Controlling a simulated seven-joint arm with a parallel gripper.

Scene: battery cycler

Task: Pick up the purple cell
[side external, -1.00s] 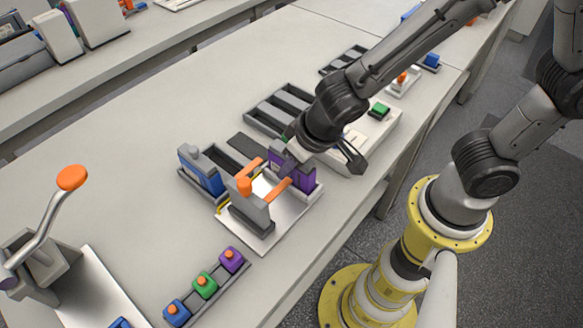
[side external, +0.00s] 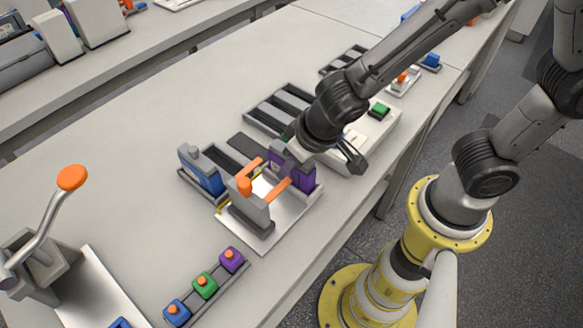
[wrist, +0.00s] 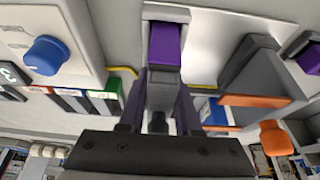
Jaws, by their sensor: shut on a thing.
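In the wrist view the purple cell (wrist: 165,44) shows beyond my gripper (wrist: 158,112), in line between the two fingers. The fingers and the grey top hide part of the cell. I cannot tell whether its base has left the rack.
A blue cell (side external: 203,173) stands at the rack's left end. The clamp fixture (side external: 250,213) with orange handles is close in front. A box with a green button (side external: 379,109) stands behind my wrist.

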